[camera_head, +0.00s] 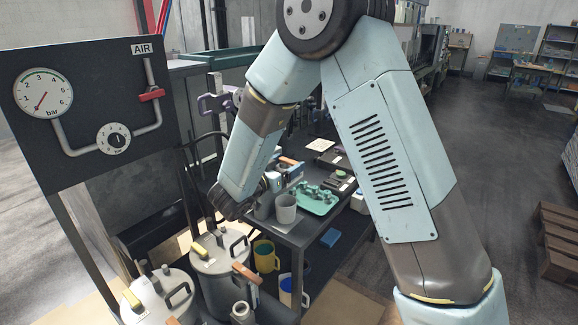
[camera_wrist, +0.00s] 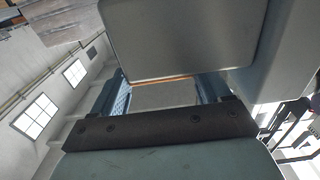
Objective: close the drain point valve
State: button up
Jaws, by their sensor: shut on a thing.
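My gripper (camera_wrist: 165,92) shows in the wrist view, its two blue-grey fingers apart. A thin orange-brown strip (camera_wrist: 165,80) shows across the gap, partly behind a large grey panel; I cannot make out what the jaws hold. In the head view my forearm slants down to a dark wrist above the pots, and the fingertips are hidden there. No drain point valve can be made out for certain. A red valve handle (camera_head: 151,95) sits on the pipe under the AIR label. Orange handles, such as this one (camera_head: 246,273), show on the metal pots.
Two lidded metal pots (camera_head: 221,262) stand at the lower left, below the dark gauge panel (camera_head: 95,150). A bench behind holds a grey mug (camera_head: 286,208) and a green tray (camera_head: 318,203). Yellow and blue mugs stand below.

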jog(key=shift+w+r, duration=0.1)
jog(key=o, duration=1)
jog(key=v, duration=1.3)
jog(key=shift+s+a, duration=0.15)
jog(key=shift+s, duration=0.2)
